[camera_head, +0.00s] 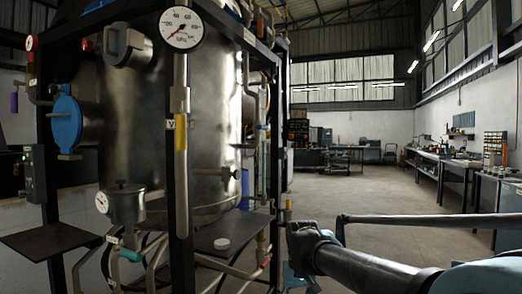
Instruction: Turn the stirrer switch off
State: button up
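A narrow dark control box (36,174) with small green lights is fixed to the left post of the vessel's frame. It may carry the stirrer switch, but its label and switch position are too small to read. The large steel vessel (170,120) stands in the black frame in the left half of the view. My arm comes in from the lower right, and my gripper (298,238) is at its far end, right of the frame and well away from the control box. Its fingers are dark and hard to make out, and I see nothing held in it.
A dark shelf (50,240) juts out below the control box. A round pressure gauge (181,27) and a pipe stand before the vessel. A second dark plate (235,232) bears a small white disc. Open floor (375,195) lies to the right, with benches (452,160) along the wall.

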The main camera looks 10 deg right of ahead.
aim_at(21, 163)
jog(key=u, duration=1.9)
jog(key=i, duration=0.45)
jog(key=u, duration=0.5)
jog(key=i, duration=1.6)
jog(key=z, duration=0.45)
